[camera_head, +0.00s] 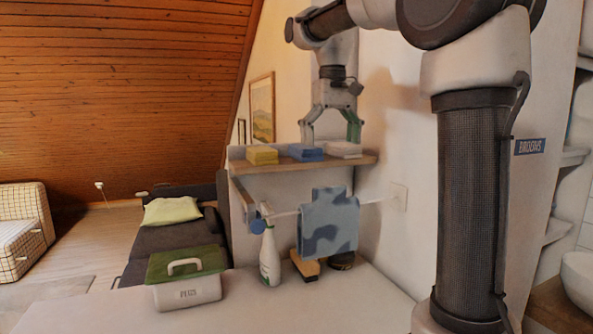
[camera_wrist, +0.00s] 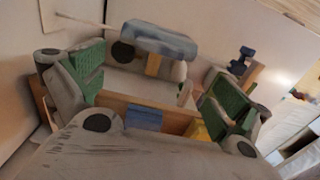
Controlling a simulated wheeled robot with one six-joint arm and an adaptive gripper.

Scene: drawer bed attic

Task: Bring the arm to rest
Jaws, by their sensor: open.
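My gripper (camera_head: 330,132) hangs pointing down over the wooden wall shelf (camera_head: 308,165). Its two fingers with green pads are spread apart with nothing between them. In the head view it is above the blue block (camera_head: 306,153), with the yellow block (camera_head: 262,155) to the left and the white block (camera_head: 345,150) to the right. In the wrist view my gripper (camera_wrist: 155,92) is also open, and the shelf with the blue block (camera_wrist: 144,118) and yellow block (camera_wrist: 197,131) shows below and between the fingers. Whether the fingertips touch anything is hard to tell; they appear clear.
A patterned blue cloth (camera_head: 329,225) hangs on a rail under the shelf. A spray bottle (camera_head: 270,258), a brush-like item (camera_head: 304,267) and a white box with green lid (camera_head: 187,285) stand on the white counter (camera_head: 330,305). The wall is close behind the shelf.

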